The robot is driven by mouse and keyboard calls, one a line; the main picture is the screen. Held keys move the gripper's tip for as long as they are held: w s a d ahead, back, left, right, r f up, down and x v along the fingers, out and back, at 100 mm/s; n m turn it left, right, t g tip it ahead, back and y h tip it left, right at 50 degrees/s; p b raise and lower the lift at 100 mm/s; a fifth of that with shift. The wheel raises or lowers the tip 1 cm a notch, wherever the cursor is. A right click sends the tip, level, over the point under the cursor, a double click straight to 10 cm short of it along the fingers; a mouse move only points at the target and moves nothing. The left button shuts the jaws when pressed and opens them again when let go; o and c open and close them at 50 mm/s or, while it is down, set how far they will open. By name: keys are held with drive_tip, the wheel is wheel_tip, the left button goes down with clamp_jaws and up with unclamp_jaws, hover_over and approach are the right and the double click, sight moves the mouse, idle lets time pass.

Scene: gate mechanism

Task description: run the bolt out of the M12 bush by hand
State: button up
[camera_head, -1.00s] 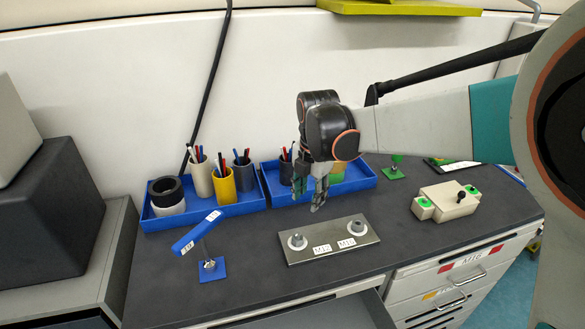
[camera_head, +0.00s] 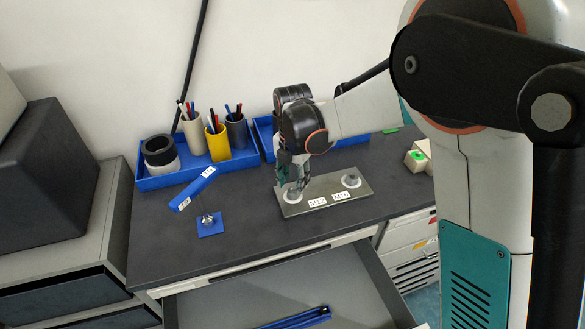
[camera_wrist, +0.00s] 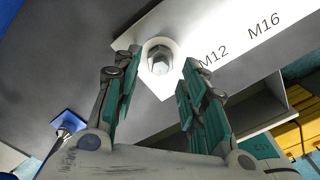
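The metal plate (camera_head: 325,188) lies on the dark bench top, with labels M12 and M16 on it. The M12 bolt (camera_wrist: 159,60) has a hex head and sits in a round white bush (camera_wrist: 148,47) at the plate's left end. The M16 bolt (camera_head: 351,178) sits in its bush at the right end. My gripper (camera_head: 293,190) is over the M12 bolt and partly hides it in the head view. In the wrist view my gripper (camera_wrist: 157,92) has its fingers apart, with the bolt head showing beyond the gap between them. Nothing is between the fingers.
Blue trays (camera_head: 190,175) with cups and pens stand behind. An open drawer (camera_head: 270,300) at the front holds a blue-and-black item (camera_head: 300,319). A beige block (camera_head: 415,158) is at the right.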

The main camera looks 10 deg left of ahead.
drive_tip(key=shift+f, duration=1)
clamp_jaws()
